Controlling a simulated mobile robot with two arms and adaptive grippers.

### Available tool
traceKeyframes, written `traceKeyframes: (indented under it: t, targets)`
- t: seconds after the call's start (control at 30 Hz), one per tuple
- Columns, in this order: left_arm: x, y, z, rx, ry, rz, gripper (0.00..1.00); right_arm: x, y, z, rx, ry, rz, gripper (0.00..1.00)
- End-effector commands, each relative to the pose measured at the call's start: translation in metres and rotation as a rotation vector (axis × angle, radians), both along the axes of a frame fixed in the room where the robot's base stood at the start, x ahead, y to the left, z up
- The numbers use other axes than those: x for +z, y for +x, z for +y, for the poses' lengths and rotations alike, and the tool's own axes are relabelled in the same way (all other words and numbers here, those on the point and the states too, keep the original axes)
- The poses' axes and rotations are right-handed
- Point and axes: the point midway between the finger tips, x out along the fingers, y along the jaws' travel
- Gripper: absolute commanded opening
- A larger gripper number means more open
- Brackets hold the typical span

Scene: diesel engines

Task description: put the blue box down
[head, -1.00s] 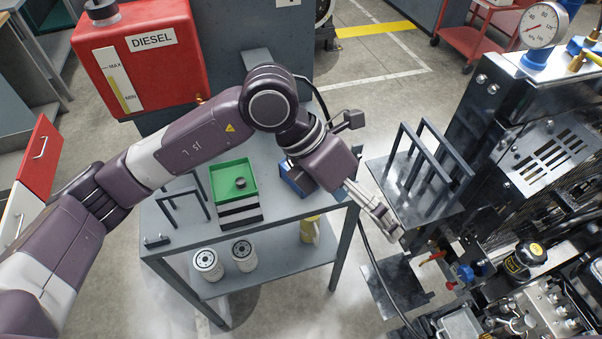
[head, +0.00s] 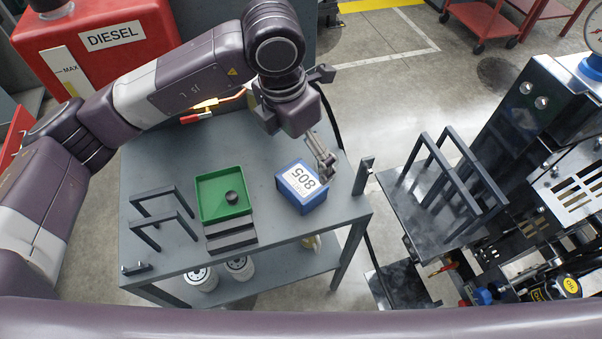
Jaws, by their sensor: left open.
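The blue box (head: 304,199) has a white label reading 805 on its top. It sits on the grey table (head: 268,226), near the right end. My left gripper (head: 327,168) is open, pointing down by the box's upper right edge. Its fingers overlap that edge in the picture; I cannot tell whether they touch it. Nothing shows between the fingers. My right gripper is not in view.
A green tray (head: 208,201) holding a small dark round part (head: 232,197) is left of the box. Grey frame holders (head: 148,237) stand further left. A rack with upright frames (head: 400,180) and an engine (head: 545,225) lie right.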

Motion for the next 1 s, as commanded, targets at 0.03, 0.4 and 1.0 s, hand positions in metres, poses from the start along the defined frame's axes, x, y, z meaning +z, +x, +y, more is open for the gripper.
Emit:
traceKeyframes:
  t: [0.03,0.4,1.0]
  targets:
    - [-0.013,0.000,0.000,0.000,-0.001,0.001,1.00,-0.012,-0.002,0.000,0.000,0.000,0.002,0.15]
    - [-0.059,-0.001,-0.001,-0.001,-0.001,0.001,1.00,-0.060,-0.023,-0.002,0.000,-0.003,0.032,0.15]
    - [-0.112,0.006,-0.003,0.000,0.000,0.005,1.00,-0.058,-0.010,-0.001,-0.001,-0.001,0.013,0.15]
